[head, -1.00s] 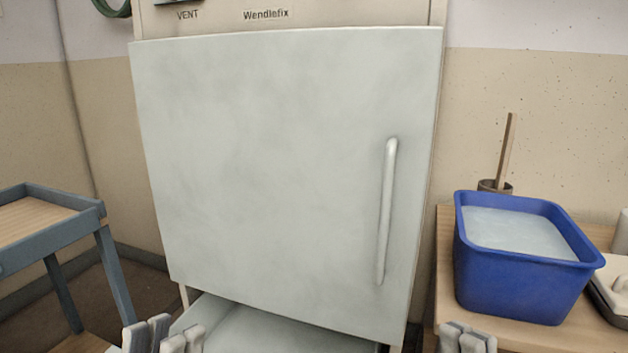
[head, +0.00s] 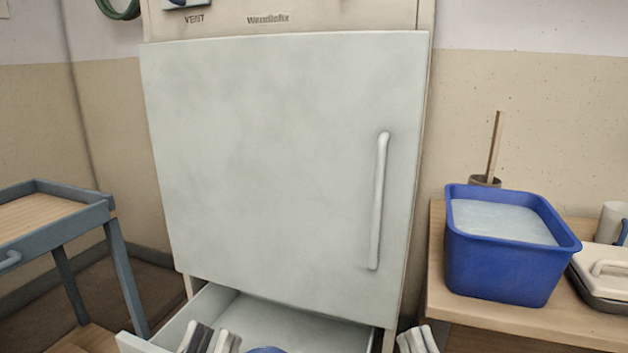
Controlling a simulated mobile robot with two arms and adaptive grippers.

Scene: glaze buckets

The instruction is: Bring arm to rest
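My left gripper (head: 211,338) shows at the bottom edge, in front of the open drawer (head: 285,322) below the cabinet door. Its finger pads are a little apart, with nothing visible between them. My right gripper (head: 417,340) shows at the bottom edge, right of the drawer and below the table's left end. Only its upper tips show, close together, and I cannot tell whether they are apart. The large pale cabinet door (head: 280,150) is closed, with a vertical handle (head: 379,200) on its right side.
A blue bucket (head: 505,265) of pale liquid stands on the wooden table (head: 480,308) at right. A pot with a wooden stick (head: 495,145) is behind it, and a lidded pan (head: 603,270) is beside it. A blue-grey trolley (head: 60,235) stands at left. A blue round thing (head: 264,350) shows at the bottom edge.

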